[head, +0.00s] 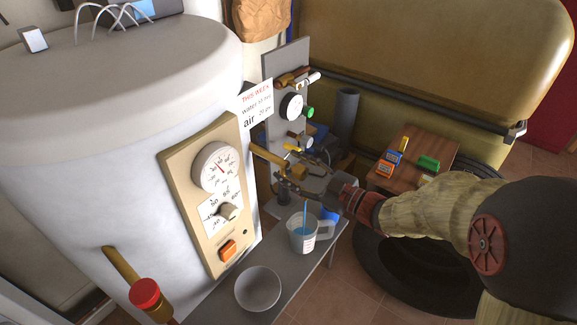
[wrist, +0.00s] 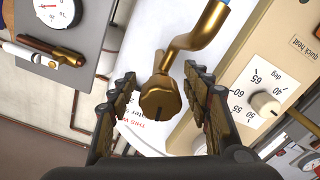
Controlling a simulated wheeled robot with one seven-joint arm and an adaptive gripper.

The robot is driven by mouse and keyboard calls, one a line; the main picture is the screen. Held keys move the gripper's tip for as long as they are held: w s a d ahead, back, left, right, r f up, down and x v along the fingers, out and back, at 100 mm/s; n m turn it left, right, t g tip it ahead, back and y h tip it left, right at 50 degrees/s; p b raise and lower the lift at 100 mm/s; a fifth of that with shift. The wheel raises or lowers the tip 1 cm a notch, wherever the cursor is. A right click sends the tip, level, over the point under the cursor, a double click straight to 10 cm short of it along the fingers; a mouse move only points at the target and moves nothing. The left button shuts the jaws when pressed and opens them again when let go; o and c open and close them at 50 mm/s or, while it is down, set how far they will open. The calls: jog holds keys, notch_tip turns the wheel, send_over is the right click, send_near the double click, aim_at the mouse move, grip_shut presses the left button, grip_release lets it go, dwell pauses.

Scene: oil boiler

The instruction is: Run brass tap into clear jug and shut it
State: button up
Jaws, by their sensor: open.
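The brass tap (head: 268,156) sticks out of the white boiler's side. In the wrist view its brass knob (wrist: 160,100) lies between my fingers, and its curved spout (wrist: 206,30) runs up to a bit of blue at the frame's top. The clear jug (head: 301,238) stands upright on a grey bench below the tap. A thin blue stream (head: 306,216) falls into it, and blue water shows inside. My gripper (head: 294,174) is at the tap, also seen in the wrist view (wrist: 158,82). It is open, with its fingers on either side of the knob; the head view partly hides the spout.
A grey bowl (head: 258,288) sits on the bench nearer the front. A red-capped brass valve (head: 145,294) juts from the boiler's lower left. A gauge panel (head: 287,110) stands behind the tap. A small wooden table (head: 437,153) and a dark tyre (head: 372,268) are to the right.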

jog(key=v, duration=1)
jog(key=shift+s+d, duration=0.2)
jog(key=shift+s, duration=0.05)
